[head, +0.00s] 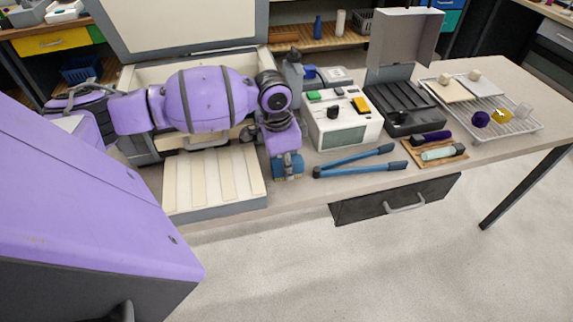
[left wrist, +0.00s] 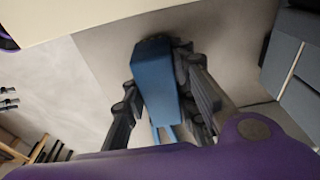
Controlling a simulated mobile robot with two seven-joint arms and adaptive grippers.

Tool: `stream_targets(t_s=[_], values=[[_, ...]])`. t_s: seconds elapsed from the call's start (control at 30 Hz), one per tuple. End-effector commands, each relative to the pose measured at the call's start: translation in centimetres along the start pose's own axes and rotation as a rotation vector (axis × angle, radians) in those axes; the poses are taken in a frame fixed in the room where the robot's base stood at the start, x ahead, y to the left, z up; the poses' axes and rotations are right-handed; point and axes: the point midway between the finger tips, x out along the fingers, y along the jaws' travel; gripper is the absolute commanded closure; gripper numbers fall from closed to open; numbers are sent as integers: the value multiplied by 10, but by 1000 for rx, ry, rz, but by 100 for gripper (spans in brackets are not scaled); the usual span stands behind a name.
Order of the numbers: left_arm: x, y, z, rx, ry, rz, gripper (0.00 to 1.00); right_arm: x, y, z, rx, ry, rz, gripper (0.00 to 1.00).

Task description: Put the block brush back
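A blue block, seemingly the block brush (left wrist: 158,85), is between the two dark fingers of my left gripper (left wrist: 160,72) in the left wrist view. The fingers lie along both its sides and appear closed on it. In the head view the left gripper (head: 287,166) points down near the table's front edge, just right of the slatted cream panel. The blue block (head: 280,172) shows only partly there, between the fingers. Its underside and any bristles are hidden, and I cannot tell whether it touches the table. My right gripper is in neither view.
The slatted cream panel (head: 210,182) lies left of the gripper, before an open kiln-like box. A cream device (head: 343,128) and blue long-handled tool (head: 355,165) are to the right. A black tray (head: 402,101), wooden board (head: 434,157) and wire rack (head: 488,107) stand farther right.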

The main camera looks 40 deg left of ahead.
Motion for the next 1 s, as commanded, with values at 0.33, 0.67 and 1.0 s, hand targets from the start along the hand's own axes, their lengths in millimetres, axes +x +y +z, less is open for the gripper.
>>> stream_targets(t_s=[0.33, 0.67, 1.0], values=[[0, 0, 0, -1, -1, 0, 56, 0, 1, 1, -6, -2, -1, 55], [-31, -1, -1, 0, 2, -4, 56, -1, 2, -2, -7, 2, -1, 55], [-102, -1, -1, 0, 1, -2, 56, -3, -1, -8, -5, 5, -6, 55]])
